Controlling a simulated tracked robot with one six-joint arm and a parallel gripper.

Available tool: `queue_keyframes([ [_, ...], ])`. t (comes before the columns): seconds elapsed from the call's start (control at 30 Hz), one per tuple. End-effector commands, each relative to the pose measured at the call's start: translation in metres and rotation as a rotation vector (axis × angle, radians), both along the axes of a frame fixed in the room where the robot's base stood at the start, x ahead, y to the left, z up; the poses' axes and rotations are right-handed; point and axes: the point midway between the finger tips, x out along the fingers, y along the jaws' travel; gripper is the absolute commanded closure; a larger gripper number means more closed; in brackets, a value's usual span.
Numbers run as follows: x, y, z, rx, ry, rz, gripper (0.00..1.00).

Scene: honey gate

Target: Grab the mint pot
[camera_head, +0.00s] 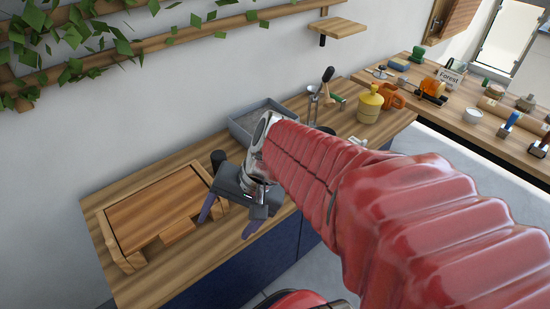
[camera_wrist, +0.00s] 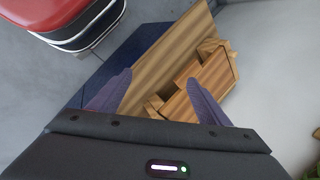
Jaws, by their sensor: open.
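I cannot pick out a mint pot for certain in either view. A yellow lidded pot (camera_head: 370,105) stands upright on the wooden counter, right of and well beyond my gripper. A small green item (camera_head: 337,97) lies near it, too small to make out. My gripper (camera_head: 230,214) is open and empty, with its purple fingers apart at the counter's front edge. In the wrist view my gripper (camera_wrist: 160,82) also shows spread fingers with nothing between them but the counter beyond. My red-sleeved arm hides part of the counter.
A wooden box (camera_head: 125,256) sits at the counter's left end and shows in the wrist view (camera_wrist: 214,76). A grey tray (camera_head: 243,128) and a lever device (camera_head: 314,102) stand behind my gripper. An orange mug (camera_head: 393,97) is beside the yellow pot. A second counter (camera_head: 515,139) holds several items.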

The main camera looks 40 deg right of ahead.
Motion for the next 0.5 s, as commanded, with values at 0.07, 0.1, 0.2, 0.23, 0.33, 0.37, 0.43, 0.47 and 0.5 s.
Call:
queue_keyframes([
  [0.07,0.006,-0.008,-0.008,0.094,0.036,-0.113,0.29],
  [0.1,0.009,-0.011,-0.010,0.143,0.049,-0.169,0.29],
  [0.2,0.019,-0.022,-0.016,0.264,0.077,-0.311,0.29],
  [0.23,0.022,-0.026,-0.017,0.301,0.085,-0.353,0.29],
  [0.33,0.032,-0.041,-0.022,0.423,0.101,-0.497,0.29],
  [0.37,0.035,-0.047,-0.023,0.460,0.105,-0.541,0.29],
  [0.43,0.042,-0.061,-0.026,0.548,0.111,-0.642,0.29],
  [0.47,0.045,-0.067,-0.027,0.584,0.111,-0.686,0.29],
  [0.5,0.049,-0.077,-0.028,0.634,0.111,-0.745,0.29],
])
